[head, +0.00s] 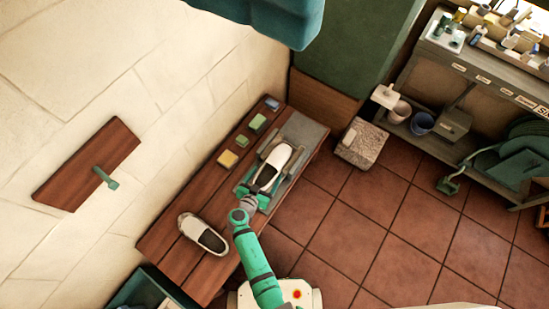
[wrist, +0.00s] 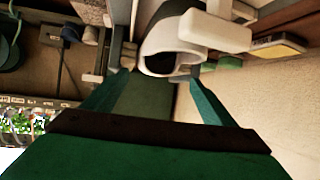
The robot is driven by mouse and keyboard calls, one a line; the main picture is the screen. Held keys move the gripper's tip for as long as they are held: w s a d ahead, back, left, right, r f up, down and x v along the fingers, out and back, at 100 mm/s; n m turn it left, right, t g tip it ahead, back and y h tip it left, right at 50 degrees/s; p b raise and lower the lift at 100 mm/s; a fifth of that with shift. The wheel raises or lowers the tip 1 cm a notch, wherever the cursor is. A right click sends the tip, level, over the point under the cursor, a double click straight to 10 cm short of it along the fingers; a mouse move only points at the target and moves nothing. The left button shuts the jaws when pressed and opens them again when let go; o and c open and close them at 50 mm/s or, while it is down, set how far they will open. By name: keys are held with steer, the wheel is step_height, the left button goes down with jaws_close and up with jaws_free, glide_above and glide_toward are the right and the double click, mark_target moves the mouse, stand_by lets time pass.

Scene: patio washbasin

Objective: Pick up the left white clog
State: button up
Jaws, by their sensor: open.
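Two white clogs are on the brown slatted bench (head: 174,256). The left white clog (head: 190,224) lies near the bench's lower end, with its dark opening facing up. The other white clog (head: 280,155) lies further up and to the right, by my gripper (head: 272,172). My gripper is open, with its fingers at either side of this right clog and apart from the left one. In the wrist view a white clog (wrist: 157,48) shows its dark opening just beyond the open fingertips (wrist: 157,75). I cannot tell whether the fingers touch it.
A yellow block (head: 227,159), green blocks (head: 257,123) and a blue block (head: 272,103) lie along the wall side of the bench. A wooden wall board (head: 87,165) with a green tap is at left. Tiled floor (head: 400,215) is open at right, before a cluttered shelf (head: 465,70).

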mark_target(273, 166)
steer(key=shift+x, duration=1.25)
steer(key=shift+w+d+f, duration=0.4)
steer(key=shift+w+d, duration=0.05)
steer(key=shift+d, duration=0.2)
steer(key=x, duration=0.5)
steer(key=shift+a, duration=0.15)
steer(key=c, duration=1.1)
steer(key=shift+r, duration=0.15)
